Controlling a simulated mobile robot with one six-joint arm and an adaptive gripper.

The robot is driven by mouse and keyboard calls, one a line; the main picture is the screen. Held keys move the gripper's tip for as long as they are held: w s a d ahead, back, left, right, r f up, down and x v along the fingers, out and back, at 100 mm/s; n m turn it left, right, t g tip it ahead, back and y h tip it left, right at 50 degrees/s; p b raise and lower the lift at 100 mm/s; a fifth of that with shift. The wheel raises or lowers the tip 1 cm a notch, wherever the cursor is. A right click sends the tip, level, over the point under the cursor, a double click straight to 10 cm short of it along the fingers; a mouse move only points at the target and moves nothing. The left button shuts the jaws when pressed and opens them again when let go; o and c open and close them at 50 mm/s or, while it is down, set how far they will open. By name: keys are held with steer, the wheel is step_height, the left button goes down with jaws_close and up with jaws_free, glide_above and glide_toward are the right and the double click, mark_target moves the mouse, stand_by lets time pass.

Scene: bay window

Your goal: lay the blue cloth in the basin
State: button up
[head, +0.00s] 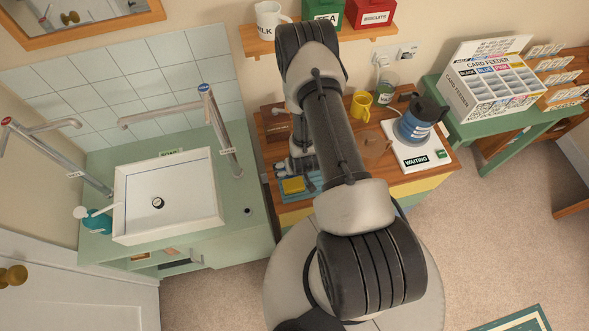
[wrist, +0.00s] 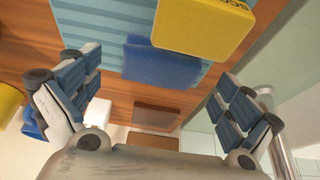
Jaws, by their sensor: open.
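The blue cloth (wrist: 162,62) lies folded or bunched on a teal striped mat (wrist: 90,22), against a yellow sponge (wrist: 203,22) in the wrist view. My gripper (wrist: 155,75) is open, its fingers on either side of the cloth with nothing held. In the head view my gripper (head: 302,165) is low over the left end of the wooden counter, beside the sponge (head: 292,185); the cloth is mostly hidden there by my gripper. The white rectangular basin (head: 185,188) stands to the left, empty, with a dark drain.
A tall tap (head: 215,125) stands at the basin's back right, and another tap (head: 60,160) at its left. A teal bottle (head: 97,221) is by the basin's left side. A yellow mug (head: 361,105) and a blue-banded jug (head: 417,122) stand to the right on the counter.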

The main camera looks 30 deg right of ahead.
steer(key=x, duration=0.2)
steer(key=shift+w+f, duration=0.1)
steer(key=shift+f, duration=0.15)
steer(key=shift+c, duration=0.5)
steer(key=c, duration=1)
steer(key=shift+r, duration=0.1)
steer(key=shift+c, duration=0.2)
step_height(320, 180, up, 20)
steer(key=p, duration=0.3)
steer(key=a+r+n+b, duration=0.1)
steer(key=a+r+b, duration=0.2)
steer(key=a+b, duration=0.2)
steer(key=a+r+n+y+b, duration=0.1)
steer(key=a+r+n+b, duration=0.1)
steer(key=a+b, duration=0.4)
steer(key=shift+a+r, duration=0.6)
steer(key=shift+a, duration=0.1)
